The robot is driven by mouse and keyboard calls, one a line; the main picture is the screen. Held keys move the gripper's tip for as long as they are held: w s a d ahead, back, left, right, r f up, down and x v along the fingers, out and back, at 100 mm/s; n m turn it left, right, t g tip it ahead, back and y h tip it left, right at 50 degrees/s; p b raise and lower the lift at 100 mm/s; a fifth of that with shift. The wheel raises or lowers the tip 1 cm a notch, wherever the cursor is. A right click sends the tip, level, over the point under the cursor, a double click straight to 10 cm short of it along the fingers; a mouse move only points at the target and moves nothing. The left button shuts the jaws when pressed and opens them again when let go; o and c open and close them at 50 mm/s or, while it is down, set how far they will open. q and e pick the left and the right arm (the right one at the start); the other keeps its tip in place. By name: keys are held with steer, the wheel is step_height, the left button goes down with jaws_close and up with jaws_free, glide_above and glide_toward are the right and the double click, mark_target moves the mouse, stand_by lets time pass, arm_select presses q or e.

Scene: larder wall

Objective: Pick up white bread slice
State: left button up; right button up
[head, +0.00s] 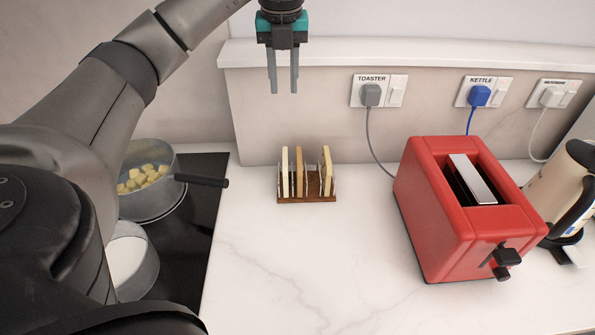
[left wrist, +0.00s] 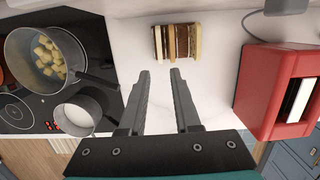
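A small wooden rack (head: 307,199) on the white counter holds several upright bread slices, some pale and some brown. A pale slice (head: 285,173) stands at its left end and another pale slice (head: 327,170) at its right. My left gripper (head: 284,92) is open and empty, pointing down, high above and apart from the rack. My right gripper is not in view.
A red toaster (head: 440,230) stands right of the rack, with a cream kettle (head: 556,190) beyond it. A black hob (head: 195,230) at left carries a pan of yellow chunks (head: 150,205) and a pot of white contents (head: 130,262). The counter before the rack is clear.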

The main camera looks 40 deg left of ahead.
arm_select(q)
step_height(320, 180, down, 4)
steer(key=b, duration=0.5)
glide_above(285, 156)
steer(key=f, duration=0.6)
steer(key=d+f, duration=0.1)
steer(key=f, duration=0.2)
steer(key=shift+s+f, duration=0.35)
steer(key=shift+f, duration=0.05)
steer(key=shift+w+a+f, duration=0.1)
steer(key=shift+a+f, duration=0.05)
steer(key=shift+f, duration=0.85)
steer(key=shift+w+a+f, duration=0.1)
steer(key=shift+a+f, duration=0.05)
steer(key=shift+f, duration=0.8)
steer(key=shift+w+a+f, duration=0.1)
steer(key=shift+a+f, duration=0.05)
steer(key=shift+f, duration=0.85)
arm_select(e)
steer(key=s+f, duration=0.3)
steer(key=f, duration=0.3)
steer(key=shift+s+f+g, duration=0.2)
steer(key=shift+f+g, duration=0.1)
arm_select(q)
steer(key=shift+s, duration=0.1)
steer(key=shift+c, duration=0.2)
jaws_close()
